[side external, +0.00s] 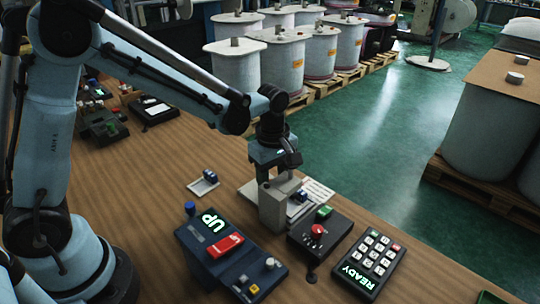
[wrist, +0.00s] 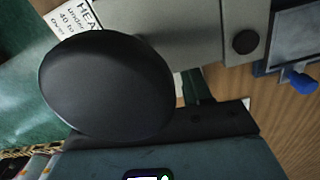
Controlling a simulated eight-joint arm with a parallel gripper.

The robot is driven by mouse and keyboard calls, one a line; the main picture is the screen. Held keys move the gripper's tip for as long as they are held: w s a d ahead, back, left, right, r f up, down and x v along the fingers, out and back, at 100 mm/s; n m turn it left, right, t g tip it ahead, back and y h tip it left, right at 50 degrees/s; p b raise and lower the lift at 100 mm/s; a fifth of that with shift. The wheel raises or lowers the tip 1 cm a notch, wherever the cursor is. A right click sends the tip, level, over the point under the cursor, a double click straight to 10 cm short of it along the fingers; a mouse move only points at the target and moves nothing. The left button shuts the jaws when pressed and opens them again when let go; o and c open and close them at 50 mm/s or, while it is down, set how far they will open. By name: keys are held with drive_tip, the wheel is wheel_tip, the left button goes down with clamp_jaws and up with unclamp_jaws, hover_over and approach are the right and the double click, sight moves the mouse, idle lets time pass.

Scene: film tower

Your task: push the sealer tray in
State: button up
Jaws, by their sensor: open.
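The sealer (side external: 271,209), a beige-grey block-shaped unit, stands near the table's far edge, with a pale flat base and white printed sheet (side external: 318,192) beside it. My gripper (side external: 279,170) is open, pointing down, right above or against the sealer's top; contact is unclear. In the wrist view, the sealer's grey body (wrist: 190,32) fills the upper middle, and a large dark round part (wrist: 107,87) hides much beneath it. The fingertips are not distinct there.
A control box with a lit UP sign (side external: 213,221) and red switch stands in front. Beside it are a red-button box (side external: 318,237) and a keypad showing READY (side external: 369,262). A small white tray with a blue item (side external: 203,183) lies left of the sealer.

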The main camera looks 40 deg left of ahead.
wheel_tip(320, 180, up, 12)
drive_tip(key=shift+s+f, duration=0.15)
idle(0.3)
drive_tip(key=s+a+m+t, duration=0.2)
drive_tip(key=s+m, duration=0.3)
drive_tip(key=m, duration=0.3)
drive_tip(key=s+a+f+m+t, duration=0.1)
drive_tip(key=s+a+m+t, duration=0.2)
drive_tip(key=s+m+t, duration=0.2)
drive_tip(key=s+m, duration=0.1)
drive_tip(key=m, duration=0.2)
drive_tip(key=shift+s+a+f, duration=0.15)
drive_tip(key=shift+a, duration=0.1)
